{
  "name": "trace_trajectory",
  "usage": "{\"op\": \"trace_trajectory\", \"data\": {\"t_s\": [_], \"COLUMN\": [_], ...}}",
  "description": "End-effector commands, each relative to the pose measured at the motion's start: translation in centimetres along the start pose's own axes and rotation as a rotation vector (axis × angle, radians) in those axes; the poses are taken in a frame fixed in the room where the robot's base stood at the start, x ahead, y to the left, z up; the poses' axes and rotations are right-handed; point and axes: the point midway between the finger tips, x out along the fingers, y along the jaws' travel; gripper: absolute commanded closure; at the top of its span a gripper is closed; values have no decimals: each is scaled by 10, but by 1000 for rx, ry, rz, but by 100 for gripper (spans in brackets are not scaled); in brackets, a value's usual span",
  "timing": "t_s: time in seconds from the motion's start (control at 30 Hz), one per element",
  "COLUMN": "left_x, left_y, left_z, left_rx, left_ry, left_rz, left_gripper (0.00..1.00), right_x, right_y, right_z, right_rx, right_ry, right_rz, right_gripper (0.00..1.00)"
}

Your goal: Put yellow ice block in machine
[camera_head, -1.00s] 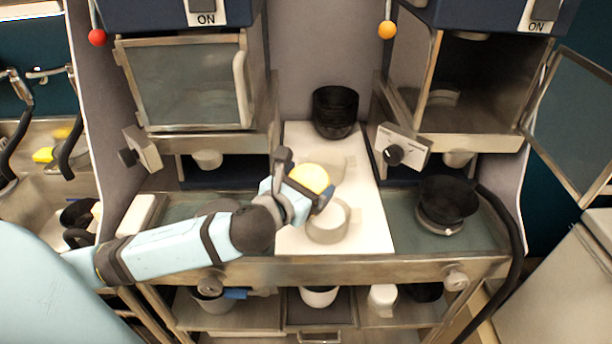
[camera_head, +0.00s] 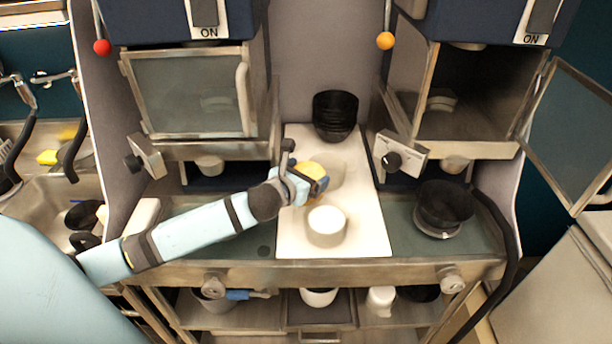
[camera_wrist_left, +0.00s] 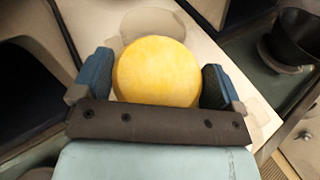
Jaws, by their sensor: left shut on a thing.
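My left gripper (camera_head: 308,186) is shut on the yellow ice block (camera_head: 312,170), a round disc held above the white board between the two machines. In the left wrist view the block (camera_wrist_left: 157,72) sits between the blue fingertips. The right machine (camera_head: 468,95) has its glass door (camera_head: 575,130) swung open, with a pale round piece inside. The left machine (camera_head: 188,92) has its door shut. My right gripper is not in view.
A white round container (camera_head: 326,226) stands on the white board (camera_head: 362,225), just in front of my gripper. Stacked black bowls (camera_head: 335,112) stand at the back of the board. A black hose runs down on the right.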

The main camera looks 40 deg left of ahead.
Motion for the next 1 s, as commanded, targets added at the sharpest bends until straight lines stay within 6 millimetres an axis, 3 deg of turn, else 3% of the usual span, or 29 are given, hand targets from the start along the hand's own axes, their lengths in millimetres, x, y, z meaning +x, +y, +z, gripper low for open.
{"op": "trace_trajectory", "data": {"t_s": [0.03, 0.2, 0.27, 0.4, 0.83, 0.87, 1.0], "left_x": [0, 6, 10, 13, 14, 14, 14], "left_y": [2, 6, 3, 2, 2, 2, 2], "left_z": [9, 8, -10, -21, -26, -27, -27], "left_rx": [-22, -92, -92, -88, -85, -85, -85], "left_ry": [29, 134, 133, 129, 127, 129, 129], "left_rz": [-9, -39, -37, -37, -37, -37, -37], "left_gripper": [49, 49, 49, 49, 49, 1, 0], "right_x": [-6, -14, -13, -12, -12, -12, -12], "right_y": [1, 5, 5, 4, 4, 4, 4], "right_z": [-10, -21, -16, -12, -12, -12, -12], "right_rx": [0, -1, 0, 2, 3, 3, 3], "right_ry": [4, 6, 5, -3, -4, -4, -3], "right_rz": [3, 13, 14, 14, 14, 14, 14], "right_gripper": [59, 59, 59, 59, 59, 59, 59]}}
